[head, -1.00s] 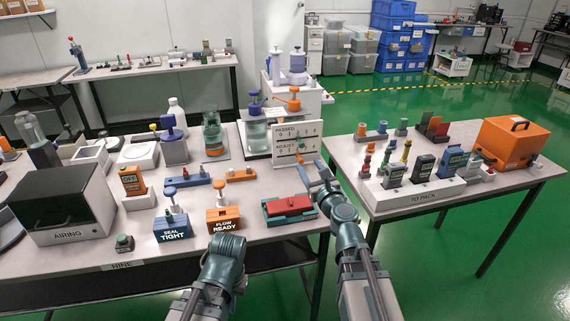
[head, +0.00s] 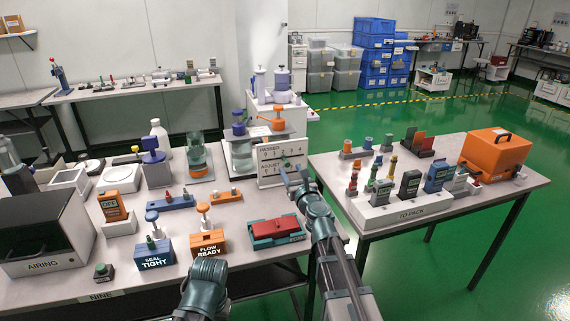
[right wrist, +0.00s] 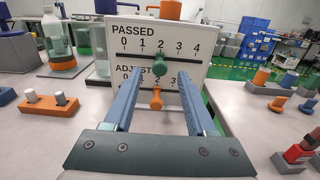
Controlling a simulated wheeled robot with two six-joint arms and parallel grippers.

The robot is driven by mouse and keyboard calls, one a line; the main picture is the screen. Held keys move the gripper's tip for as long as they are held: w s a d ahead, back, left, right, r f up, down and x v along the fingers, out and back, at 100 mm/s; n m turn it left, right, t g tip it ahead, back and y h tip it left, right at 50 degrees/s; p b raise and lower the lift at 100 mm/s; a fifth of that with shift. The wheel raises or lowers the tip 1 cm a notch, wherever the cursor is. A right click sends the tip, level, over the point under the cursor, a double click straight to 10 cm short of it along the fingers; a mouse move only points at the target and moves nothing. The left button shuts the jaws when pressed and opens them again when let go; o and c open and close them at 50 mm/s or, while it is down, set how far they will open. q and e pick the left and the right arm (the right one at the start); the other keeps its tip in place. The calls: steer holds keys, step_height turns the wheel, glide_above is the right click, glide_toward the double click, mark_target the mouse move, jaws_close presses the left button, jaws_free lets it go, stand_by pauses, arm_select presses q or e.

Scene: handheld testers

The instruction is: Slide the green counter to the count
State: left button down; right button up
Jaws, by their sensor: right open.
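A white counter board (right wrist: 103,52) stands on the left bench; it also shows in the head view (head: 268,179). Its upper row reads PASSED with the numbers 0 to 4, and its lower row, partly hidden, starts ADJUST. The green counter (right wrist: 152,73) is a knob on the upper slot, near the 2. An orange counter (right wrist: 156,99) sits on the lower slot. My right gripper (right wrist: 160,80) is open and empty; its two blue fingers reach toward the board, and in the wrist view the green counter appears between their tips. In the head view the right gripper (head: 293,172) is at the board's front. My left gripper is not visible.
A teal tray with a red block (head: 272,228) lies close to my right arm. An orange FLOW READY block (head: 208,243) and blue SEAL TIGHT block (head: 154,254) stand left of it. A pump stand is behind the board. The TO PACK rack (head: 405,210) is on the right table.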

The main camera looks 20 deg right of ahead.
mark_target(287, 165)
steer(key=w, duration=0.4)
steer(key=shift+w+a, duration=0.1)
steer(key=shift+w, duration=0.15)
steer(key=shift+c, duration=0.3)
jaws_close()
steer(key=shift+a, duration=0.1)
stand_by(0.8)
